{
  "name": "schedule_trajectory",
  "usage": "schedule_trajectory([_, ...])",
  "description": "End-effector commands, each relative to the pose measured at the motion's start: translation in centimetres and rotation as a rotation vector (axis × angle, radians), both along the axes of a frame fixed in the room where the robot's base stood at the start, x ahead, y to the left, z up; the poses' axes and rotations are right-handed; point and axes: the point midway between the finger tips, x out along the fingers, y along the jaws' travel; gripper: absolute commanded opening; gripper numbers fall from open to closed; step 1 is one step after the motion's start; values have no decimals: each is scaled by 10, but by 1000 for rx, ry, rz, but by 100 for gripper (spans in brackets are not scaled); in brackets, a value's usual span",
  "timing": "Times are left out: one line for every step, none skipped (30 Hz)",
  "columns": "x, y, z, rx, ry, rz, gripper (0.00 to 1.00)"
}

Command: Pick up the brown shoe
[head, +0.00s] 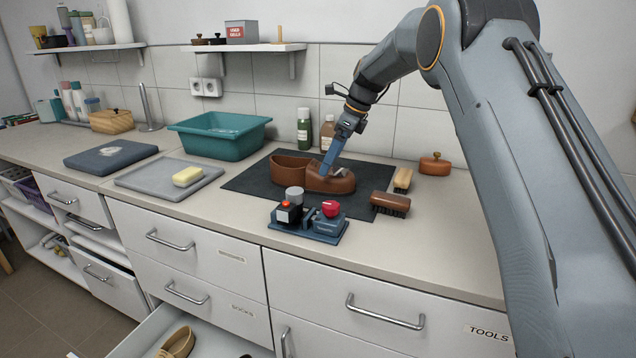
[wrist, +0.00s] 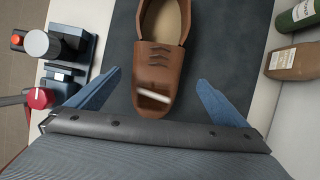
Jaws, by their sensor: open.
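The brown shoe (head: 292,168) lies on a dark mat (head: 245,180) on the counter, its toe toward the right. In the wrist view the brown shoe (wrist: 163,60) points its toe down toward my gripper, and its lacing shows. My gripper (head: 330,165) is over the toe end of the shoe. In the wrist view my gripper (wrist: 160,92) is open, one blue finger on each side of the toe, with gaps to both. Whether the fingers reach down beside the shoe is hard to tell.
A blue device with a red knob (head: 330,209) stands in front of the mat. Brushes (head: 390,203) lie to the right. Bottles (head: 304,128) stand behind. A teal basin (head: 220,136) and a grey tray with soap (head: 187,177) are to the left. An open drawer (head: 150,330) juts out below.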

Motion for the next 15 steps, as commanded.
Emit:
schedule_trajectory([0, 4, -5, -1, 1, 3, 98])
schedule_trajectory([0, 6, -8, -1, 2, 4, 98])
schedule_trajectory([0, 9, -11, -1, 1, 5, 98])
schedule_trajectory([0, 11, -14, -1, 2, 6, 98])
schedule_trajectory([0, 12, -16, -1, 2, 7, 98])
schedule_trajectory([0, 14, -19, -1, 2, 7, 98])
schedule_trajectory([0, 15, -20, -1, 1, 7, 98])
schedule_trajectory([0, 16, -22, 0, 0, 7, 98])
schedule_trajectory([0, 17, -24, -1, 1, 7, 98])
schedule_trajectory([0, 19, -26, -1, 2, 7, 98])
schedule_trajectory([0, 21, -29, 0, 2, 7, 98])
schedule_trajectory([0, 24, -32, 0, 2, 7, 98])
schedule_trajectory([0, 26, -36, 0, 2, 7, 98])
schedule_trajectory([0, 28, -40, 0, 2, 7, 98])
schedule_trajectory([0, 31, -44, 0, 3, 7, 98])
